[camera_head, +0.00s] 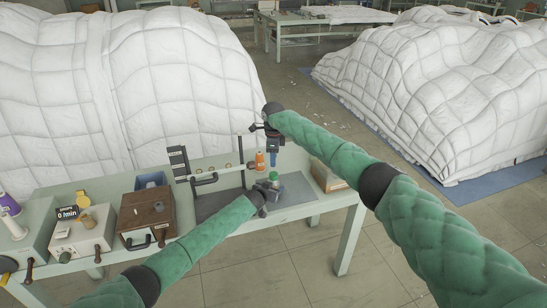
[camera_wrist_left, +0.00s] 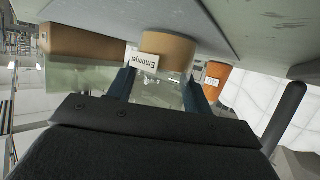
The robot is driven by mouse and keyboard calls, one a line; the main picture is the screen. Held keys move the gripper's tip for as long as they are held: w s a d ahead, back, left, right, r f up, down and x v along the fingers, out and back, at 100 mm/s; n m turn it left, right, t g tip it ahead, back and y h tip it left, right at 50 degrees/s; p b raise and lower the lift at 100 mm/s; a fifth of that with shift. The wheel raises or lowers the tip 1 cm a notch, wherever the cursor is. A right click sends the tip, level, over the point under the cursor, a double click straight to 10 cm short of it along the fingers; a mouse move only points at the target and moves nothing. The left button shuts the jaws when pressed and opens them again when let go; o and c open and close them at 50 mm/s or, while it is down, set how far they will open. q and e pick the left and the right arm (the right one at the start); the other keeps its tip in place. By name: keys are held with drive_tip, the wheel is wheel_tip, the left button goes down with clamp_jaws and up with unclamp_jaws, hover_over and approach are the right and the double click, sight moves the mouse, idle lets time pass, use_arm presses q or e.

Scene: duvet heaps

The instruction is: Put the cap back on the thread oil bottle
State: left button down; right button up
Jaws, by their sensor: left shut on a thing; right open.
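My left gripper (camera_head: 268,188) is shut around a translucent container with a tan lower part and a white label, seen upside down in the left wrist view (camera_wrist_left: 165,52). It stands over the grey mat. In the head view a small green top (camera_head: 274,176) shows at the left gripper's fingers; I cannot tell whether it is the cap or part of the bottle. My right gripper (camera_head: 273,161) is open, with blue fingers pointing down just above the green top. I cannot make out a separate cap between its fingers.
An orange labelled bottle (camera_head: 260,161) stands close to the left of the right gripper. A cardboard box (camera_head: 327,175) is at the table's right end. A brown wooden box (camera_head: 146,215) and a dial instrument (camera_head: 82,236) stand to the left. The grey mat (camera_head: 298,190) has bare room at right.

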sight(273, 174)
drive_tip(key=shift+f, duration=0.1)
drive_tip(key=shift+f, duration=3.9)
drive_tip(key=shift+c, duration=0.4)
drive_tip(key=c, duration=0.7)
drive_tip(key=m, duration=1.1)
drive_tip(key=o, duration=1.1)
